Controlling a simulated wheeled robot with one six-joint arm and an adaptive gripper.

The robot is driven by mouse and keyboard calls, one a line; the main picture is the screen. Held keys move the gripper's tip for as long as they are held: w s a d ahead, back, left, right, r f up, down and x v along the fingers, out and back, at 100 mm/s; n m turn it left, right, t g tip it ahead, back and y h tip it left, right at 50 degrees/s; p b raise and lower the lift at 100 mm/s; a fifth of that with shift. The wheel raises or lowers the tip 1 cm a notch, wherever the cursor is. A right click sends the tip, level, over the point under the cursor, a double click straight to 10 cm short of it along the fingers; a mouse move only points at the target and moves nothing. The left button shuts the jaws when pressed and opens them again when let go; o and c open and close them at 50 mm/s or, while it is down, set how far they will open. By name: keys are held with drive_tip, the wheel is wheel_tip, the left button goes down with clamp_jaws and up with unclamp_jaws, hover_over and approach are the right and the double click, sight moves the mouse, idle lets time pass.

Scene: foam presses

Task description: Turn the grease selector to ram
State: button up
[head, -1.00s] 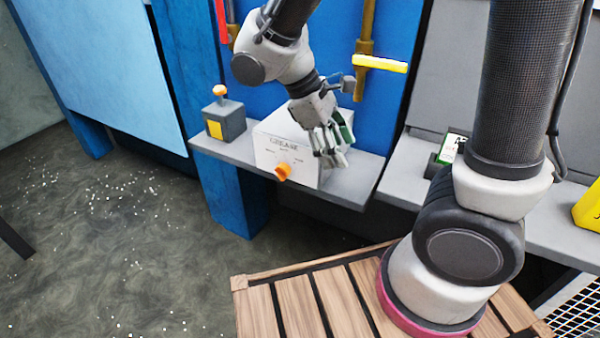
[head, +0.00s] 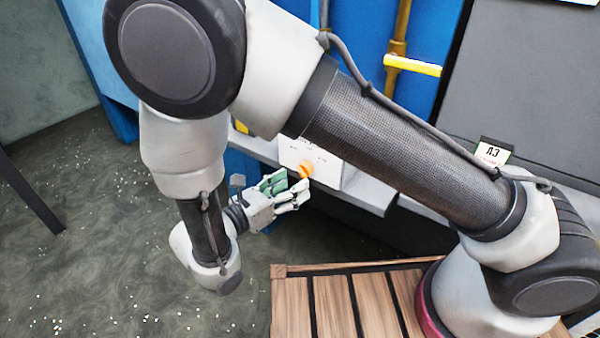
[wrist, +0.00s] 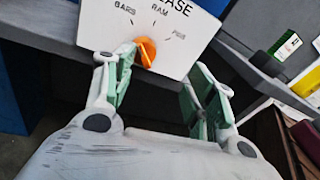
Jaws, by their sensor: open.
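The grease selector is an orange knob (head: 306,170) on a white box (head: 328,170). In the wrist view the knob (wrist: 146,51) sits at the top, below labels reading BARS, RAM and a third, blurred word. Which mark the knob points at is hard to tell. My gripper (head: 296,190) is just in front of the box, on its left in the head view. In the wrist view my gripper (wrist: 163,82) is open and empty. The knob lies beyond the fingertips, nearer the left finger, which overlaps its edge. Contact cannot be told.
The box stands on a grey shelf (head: 367,192) along a blue press frame. Yellow-handled pipework (head: 413,66) rises behind it. A small sign (head: 493,151) stands to the right. A wooden slatted platform (head: 330,305) is below. The floor at left is open.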

sight(299, 172)
drive_tip(key=shift+n+t+y, duration=0.4)
drive_tip(key=shift+n+t, duration=0.5)
drive_tip(key=w+d, duration=0.1)
drive_tip(key=w, duration=0.3)
drive_tip(key=w+d, duration=0.1)
drive_tip(key=shift+w+d+f, duration=0.35)
drive_tip(key=shift+w+f, duration=0.05)
drive_tip(key=c, duration=1)
